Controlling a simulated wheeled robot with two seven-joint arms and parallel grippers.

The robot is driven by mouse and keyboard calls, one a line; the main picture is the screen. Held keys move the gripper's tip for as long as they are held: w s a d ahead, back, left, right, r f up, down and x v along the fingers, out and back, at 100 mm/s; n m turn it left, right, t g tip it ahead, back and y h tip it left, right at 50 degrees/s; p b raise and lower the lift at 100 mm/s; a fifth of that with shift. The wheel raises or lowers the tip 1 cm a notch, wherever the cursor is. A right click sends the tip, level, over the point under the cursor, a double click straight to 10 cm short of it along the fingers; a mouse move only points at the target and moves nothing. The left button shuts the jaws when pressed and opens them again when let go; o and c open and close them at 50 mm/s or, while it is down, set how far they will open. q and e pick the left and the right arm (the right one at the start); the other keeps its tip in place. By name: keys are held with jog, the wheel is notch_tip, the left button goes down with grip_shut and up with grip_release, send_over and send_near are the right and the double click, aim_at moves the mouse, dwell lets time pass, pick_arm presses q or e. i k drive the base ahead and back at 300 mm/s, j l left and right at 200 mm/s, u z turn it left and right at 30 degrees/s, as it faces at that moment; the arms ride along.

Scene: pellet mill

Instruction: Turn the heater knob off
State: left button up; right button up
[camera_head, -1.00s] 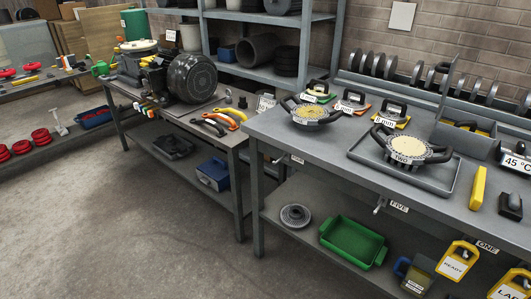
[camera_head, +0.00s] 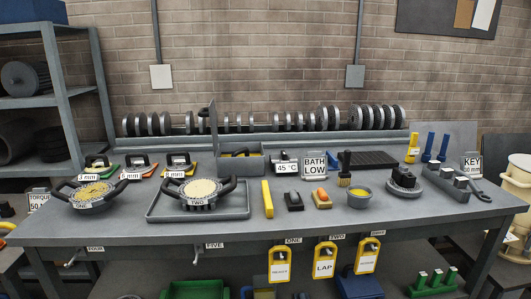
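I cannot clearly make out a heater knob. A small dark unit with a "45 °C" display (camera_head: 287,168) stands at the back middle of the bench (camera_head: 330,226). A "BATH LOW" sign (camera_head: 314,167) stands just right of it. A grey box (camera_head: 238,166) with an upright plate is on its left. A small black block (camera_head: 293,200) lies in front of the display; I cannot tell what it is. Neither of my grippers is in view.
Two round plates with black handles, marked ONE (camera_head: 89,195) and TWO (camera_head: 201,191), are at the left; TWO is on a grey tray (camera_head: 160,212). A yellow bar (camera_head: 267,199), orange-topped block (camera_head: 321,198) and small bowl (camera_head: 359,195) stand along the middle. Yellow tags (camera_head: 324,261) hang below the front edge.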

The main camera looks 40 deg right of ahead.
aim_at(283, 154)
jog(key=z, duration=1.5)
jog(key=l, duration=0.1)
